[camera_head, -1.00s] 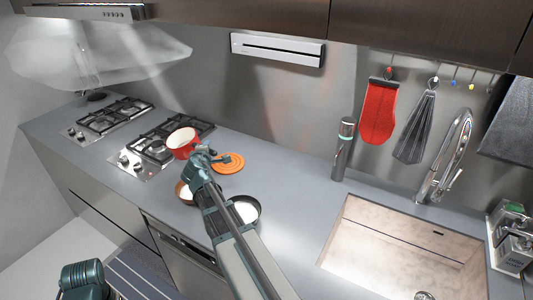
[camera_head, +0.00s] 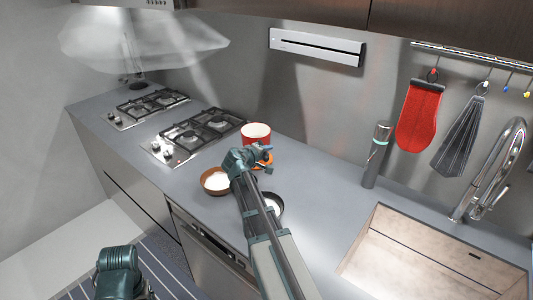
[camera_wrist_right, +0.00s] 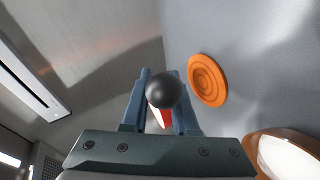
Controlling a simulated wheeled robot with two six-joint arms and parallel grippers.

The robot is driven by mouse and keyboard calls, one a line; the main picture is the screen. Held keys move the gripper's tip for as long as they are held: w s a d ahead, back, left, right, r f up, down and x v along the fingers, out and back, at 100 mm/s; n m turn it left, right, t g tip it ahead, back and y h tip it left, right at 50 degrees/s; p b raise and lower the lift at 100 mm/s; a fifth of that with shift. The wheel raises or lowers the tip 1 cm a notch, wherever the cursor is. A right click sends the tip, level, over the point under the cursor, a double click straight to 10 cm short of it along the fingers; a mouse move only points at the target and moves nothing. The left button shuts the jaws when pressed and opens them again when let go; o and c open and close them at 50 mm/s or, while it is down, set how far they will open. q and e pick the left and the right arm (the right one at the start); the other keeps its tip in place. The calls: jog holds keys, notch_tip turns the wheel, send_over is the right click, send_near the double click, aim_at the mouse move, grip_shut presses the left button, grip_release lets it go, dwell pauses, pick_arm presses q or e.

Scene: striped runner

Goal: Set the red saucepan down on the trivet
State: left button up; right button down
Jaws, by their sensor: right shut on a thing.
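The red saucepan (camera_head: 256,136), white inside, is upright at the far end of my right arm. My right gripper (camera_head: 260,151) is shut on its handle. In the right wrist view, the handle's dark round end (camera_wrist_right: 168,90) shows between the fingers (camera_wrist_right: 160,105), with a bit of red pan (camera_wrist_right: 164,118) behind. The orange round trivet (camera_head: 266,161) is mostly hidden by the pan and gripper in the head view. In the right wrist view the trivet (camera_wrist_right: 208,80) is bare, to the right of the fingers. The pan appears apart from it.
A brown pan (camera_head: 208,186) with pale contents sits left of my right forearm, and a dark pan (camera_head: 277,203) lies partly behind it. The hob (camera_head: 195,138) is left, a tall bottle (camera_head: 376,155) and sink (camera_head: 430,255) right. Counter between trivet and bottle is clear.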

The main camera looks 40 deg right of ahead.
jog(key=shift+f+b, duration=3.5)
jog(key=shift+f, duration=0.1)
jog(key=shift+a+f, duration=0.1)
jog(key=shift+f, duration=0.1)
jog(key=c, duration=0.6)
grip_release()
jog(key=p+v, duration=0.5)
jog(key=v, duration=0.8)
jog(key=shift+s+a+r, duration=0.2)
jog(key=shift+a, duration=0.1)
